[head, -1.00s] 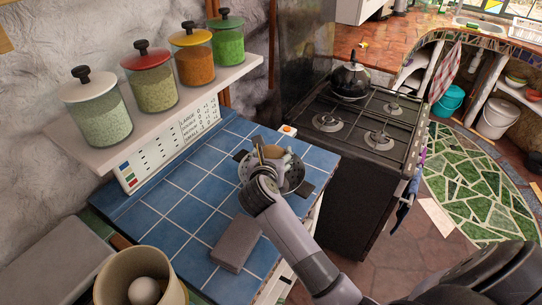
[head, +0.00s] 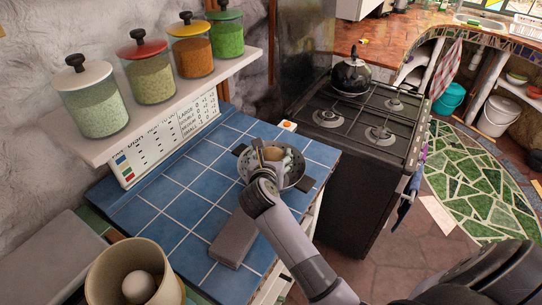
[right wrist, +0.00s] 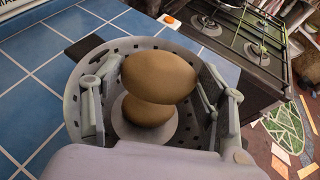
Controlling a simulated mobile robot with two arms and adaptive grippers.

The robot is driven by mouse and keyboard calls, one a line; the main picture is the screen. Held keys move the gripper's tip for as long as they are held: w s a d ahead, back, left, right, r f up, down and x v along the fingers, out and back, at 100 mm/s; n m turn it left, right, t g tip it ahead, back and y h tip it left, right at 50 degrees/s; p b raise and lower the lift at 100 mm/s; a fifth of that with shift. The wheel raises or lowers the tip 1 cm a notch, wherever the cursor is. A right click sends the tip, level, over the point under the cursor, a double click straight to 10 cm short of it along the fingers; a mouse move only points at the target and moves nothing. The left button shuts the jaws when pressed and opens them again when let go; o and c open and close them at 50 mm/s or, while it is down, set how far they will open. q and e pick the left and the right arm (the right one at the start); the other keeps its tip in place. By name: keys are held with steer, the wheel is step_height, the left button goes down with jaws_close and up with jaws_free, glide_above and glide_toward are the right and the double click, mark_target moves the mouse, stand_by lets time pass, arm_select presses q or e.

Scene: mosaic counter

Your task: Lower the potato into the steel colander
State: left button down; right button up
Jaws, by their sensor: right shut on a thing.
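The brown potato (head: 272,153) is between the fingers of my right gripper (head: 269,160), which is shut on it. In the right wrist view the potato (right wrist: 158,77) lies across the view, with a finger on each side. The steel colander (head: 297,174), with dark handles, stands on the blue tiled counter. Its perforated wall (right wrist: 122,46) surrounds the potato and fingers in the right wrist view. A second brown rounded shape (right wrist: 147,112) shows below the potato over a pale disc; I cannot tell if it is a reflection. My left gripper is not in view.
A grey block (head: 233,238) lies on the tiled counter (head: 190,205) near its front edge. A beige pot (head: 105,275) with an egg-like thing (head: 138,285) stands at lower left. The stove (head: 360,120) is right of the counter. Jars line the shelf (head: 100,148).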

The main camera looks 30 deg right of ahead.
steer(key=shift+f+b, duration=0.9)
steer(key=shift+f, duration=0.55)
steer(key=shift+f, duration=0.1)
steer(key=o, duration=1.3)
steer(key=v, duration=0.7)
steer(key=shift+s+a, duration=0.15)
steer(key=shift+s, duration=0.1)
